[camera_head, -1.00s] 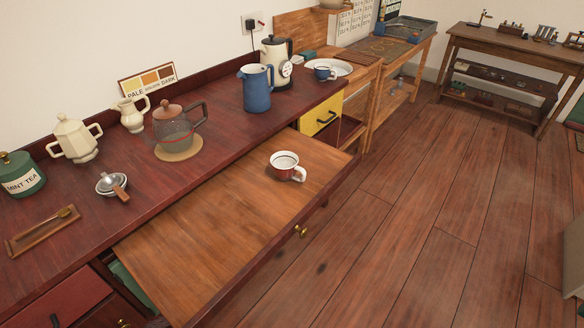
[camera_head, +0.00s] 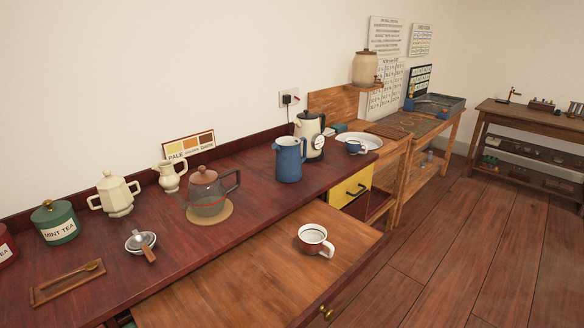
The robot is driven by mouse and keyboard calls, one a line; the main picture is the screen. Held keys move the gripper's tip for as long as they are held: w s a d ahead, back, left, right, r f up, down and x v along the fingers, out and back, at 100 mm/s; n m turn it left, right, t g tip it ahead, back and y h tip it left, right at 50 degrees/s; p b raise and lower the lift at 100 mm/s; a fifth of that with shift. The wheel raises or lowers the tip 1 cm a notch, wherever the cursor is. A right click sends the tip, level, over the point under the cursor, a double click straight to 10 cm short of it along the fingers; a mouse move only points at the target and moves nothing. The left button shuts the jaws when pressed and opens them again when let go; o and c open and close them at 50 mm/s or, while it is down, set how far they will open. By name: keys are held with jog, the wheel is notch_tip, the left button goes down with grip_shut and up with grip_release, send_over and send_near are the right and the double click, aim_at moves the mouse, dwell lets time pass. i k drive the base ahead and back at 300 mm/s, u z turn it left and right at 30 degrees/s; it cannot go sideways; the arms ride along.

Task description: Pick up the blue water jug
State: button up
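The blue water jug (camera_head: 289,160) stands upright on the dark red counter (camera_head: 262,190), near its right end. Its handle points to the right. It stands just in front of a cream and black kettle (camera_head: 310,133), which it partly overlaps in the picture. Nothing holds the jug. My gripper is not in this view.
A plate with a blue cup (camera_head: 355,146) is at right. Floor (camera_head: 450,250) is clear.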

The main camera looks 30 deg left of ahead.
aim_at(288, 162)
jog(key=u, duration=0.25)
jog(key=i, duration=1.8)
jog(key=u, duration=0.5)
